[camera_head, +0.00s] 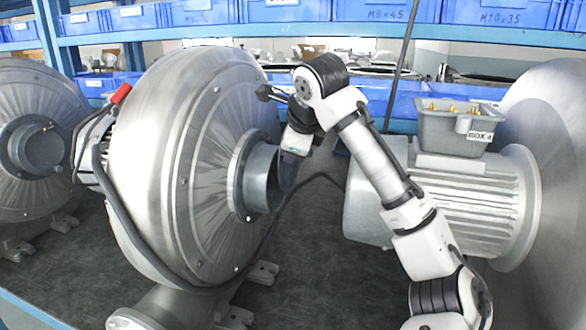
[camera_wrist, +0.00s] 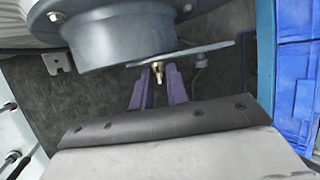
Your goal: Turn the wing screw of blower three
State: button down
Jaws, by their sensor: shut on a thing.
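A large silver blower (camera_head: 185,165) stands left of centre, with a dark grey round outlet (camera_head: 262,178) facing right. In the wrist view the outlet (camera_wrist: 115,35) is at the top, with a thin flat grey plate (camera_wrist: 205,50) across its mouth. A small brass wing screw (camera_wrist: 158,70) shows just below the plate. My gripper (camera_wrist: 158,82) has its two purple fingers on either side of the screw and is shut on it. In the head view my wrist hangs beside the outlet and the fingertips are not clear. No blower number is readable.
Another blower (camera_head: 30,140) stands at far left. A motor (camera_head: 455,195) with a grey terminal box (camera_head: 460,125) is at right, close to my arm. A dark cable (camera_head: 270,235) runs past the outlet. Blue bins (camera_head: 390,12) line the shelves behind.

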jog(key=t+b, duration=0.2)
jog(key=b, duration=0.1)
jog(key=shift+s+a+f+n+t+h+b, duration=0.1)
jog(key=shift+s+f+n+t+h+b, duration=0.05)
jog(key=shift+f+n+t+h+b, duration=0.2)
jog(key=shift+r, duration=0.1)
jog(key=c, duration=1.4)
grip_release()
jog(key=v, duration=1.3)
jog(key=shift+s+b, duration=0.4)
jog(key=shift+s, duration=0.05)
